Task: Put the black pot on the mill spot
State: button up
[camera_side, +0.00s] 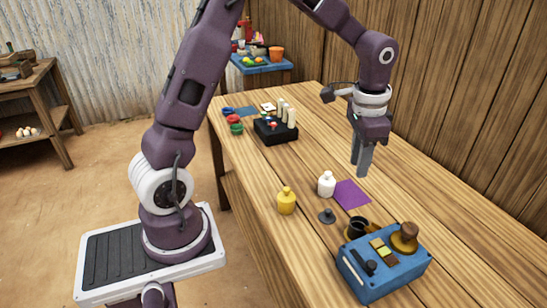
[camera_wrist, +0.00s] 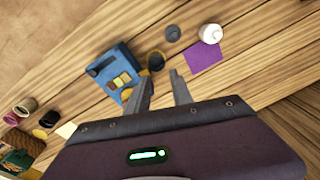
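A small dark pot (camera_side: 357,228) stands beside the blue box on what looks like a yellow ring; the wrist view shows it as a dark round shape (camera_wrist: 155,62) at the box's edge. I take it for the black pot. The blue box (camera_side: 383,272) carries green and yellow pads, a dark slot part and a brown knob-like piece (camera_side: 405,236) on a yellow base. No marking clearly shows which place is the mill spot. My gripper (camera_side: 361,172) hangs above the table, behind the purple mat and away from the pot. Its fingers (camera_wrist: 160,77) are apart and empty.
Near the pot are a purple mat (camera_side: 352,194), a white bottle (camera_side: 326,184), a yellow bottle (camera_side: 286,201) and a grey disc-like piece (camera_side: 327,215). A black holder (camera_side: 275,131) stands farther back. Several jars (camera_wrist: 30,103) show at the wrist view's left. The table's right side is clear.

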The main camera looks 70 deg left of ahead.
jog(key=s+d+r+n+t, duration=0.1)
jog(key=s+d+r+t, duration=0.1)
jog(key=s+r, duration=0.75)
jog(key=s+d+r+n+t, duration=0.1)
jog(key=s+d+n+t, duration=0.1)
jog(key=s, duration=1.3)
jog(key=shift+s+n+t+h, duration=0.2)
jog(key=shift+n+t+h, duration=0.1)
jog(key=shift+t, duration=0.1)
